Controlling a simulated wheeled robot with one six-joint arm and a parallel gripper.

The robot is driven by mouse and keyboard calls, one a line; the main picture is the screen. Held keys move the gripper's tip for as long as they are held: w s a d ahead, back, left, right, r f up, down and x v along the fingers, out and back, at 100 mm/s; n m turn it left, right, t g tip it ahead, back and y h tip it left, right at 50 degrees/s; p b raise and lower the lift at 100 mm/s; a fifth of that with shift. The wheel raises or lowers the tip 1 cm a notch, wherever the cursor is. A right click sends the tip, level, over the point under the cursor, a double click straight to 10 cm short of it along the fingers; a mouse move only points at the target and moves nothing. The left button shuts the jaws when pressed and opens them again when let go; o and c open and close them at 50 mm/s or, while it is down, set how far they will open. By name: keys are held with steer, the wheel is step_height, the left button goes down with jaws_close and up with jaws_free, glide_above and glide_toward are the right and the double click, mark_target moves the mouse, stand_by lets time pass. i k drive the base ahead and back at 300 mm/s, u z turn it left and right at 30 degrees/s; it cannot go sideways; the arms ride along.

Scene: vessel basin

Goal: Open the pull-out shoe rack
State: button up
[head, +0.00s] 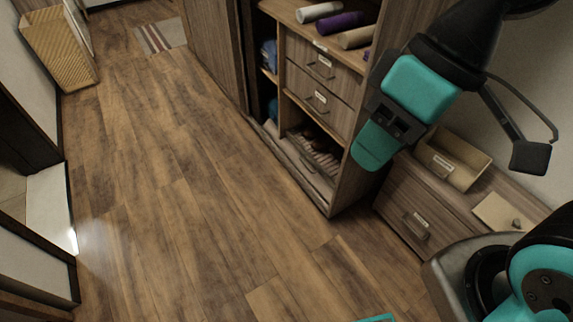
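The pull-out shoe rack (316,154) is in the lowest bay of the open wardrobe, right of the picture's middle. It shows light slats with dark shapes that may be shoes; it seems to sit inside the wardrobe's outline. A low front board with a small label (308,166) runs along its floor side. My arm reaches in from the upper right, and its teal and black end, my gripper (372,147), hangs in front of the wardrobe's right side, above and right of the rack, apart from it. Its fingers cannot be made out.
Two labelled drawers (318,92) are above the rack, under a shelf with rolled items (338,21). A low cabinet (415,208) with an open box (452,160) stands right of the wardrobe. The wooden floor (170,180) in front is clear. A woven basket (60,48) stands far left.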

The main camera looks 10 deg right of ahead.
mark_target(288, 133)
steer(key=u, duration=0.45)
steer(key=i, duration=1.3)
steer(key=z, duration=0.35)
